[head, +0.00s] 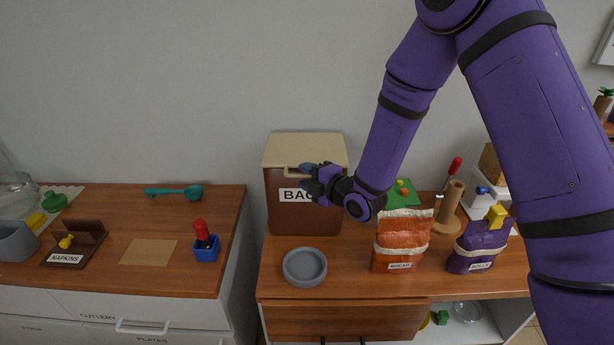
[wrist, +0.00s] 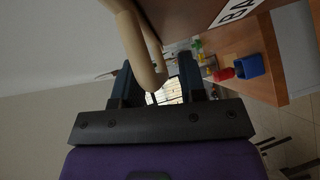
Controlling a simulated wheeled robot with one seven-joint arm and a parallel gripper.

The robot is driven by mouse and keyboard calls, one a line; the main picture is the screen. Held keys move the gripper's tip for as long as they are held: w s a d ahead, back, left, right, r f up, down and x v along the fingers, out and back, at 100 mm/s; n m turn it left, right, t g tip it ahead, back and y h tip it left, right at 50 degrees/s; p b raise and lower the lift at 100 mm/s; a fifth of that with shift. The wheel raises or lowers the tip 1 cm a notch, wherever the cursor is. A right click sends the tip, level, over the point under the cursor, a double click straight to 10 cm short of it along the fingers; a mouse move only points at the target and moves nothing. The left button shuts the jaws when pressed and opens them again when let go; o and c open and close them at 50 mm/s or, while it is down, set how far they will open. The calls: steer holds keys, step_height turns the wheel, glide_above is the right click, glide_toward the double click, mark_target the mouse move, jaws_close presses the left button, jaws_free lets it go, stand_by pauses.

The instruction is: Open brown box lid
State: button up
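The brown box (head: 285,218) stands upright at the back of the right-hand counter, against the wall. Its beige lid (head: 305,148) is shut, and a beige handle (head: 292,172) sticks out at the front above a white label reading "BA…". My gripper (head: 307,178) is in front of the box's upper right, pointing left, and hides part of the handle and label. In the wrist view the handle (wrist: 146,55) reaches down between the spread fingers of my gripper (wrist: 158,85). The fingers look apart, with a gap around the handle; I cannot tell whether either touches it.
A grey bowl (head: 304,267) stands in front of the box. An orange bag (head: 399,243) and a purple bag (head: 478,248) stand to the right, below my arm. The left counter (head: 120,220) is separated by a gap.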

jaws_close()
steer(key=shift+w+r, duration=0.2)
steer(key=shift+r, duration=1.45)
jaws_free()
steer(key=v, duration=1)
steer(key=shift+s+d, duration=0.2)
steer(key=shift+s, duration=0.15)
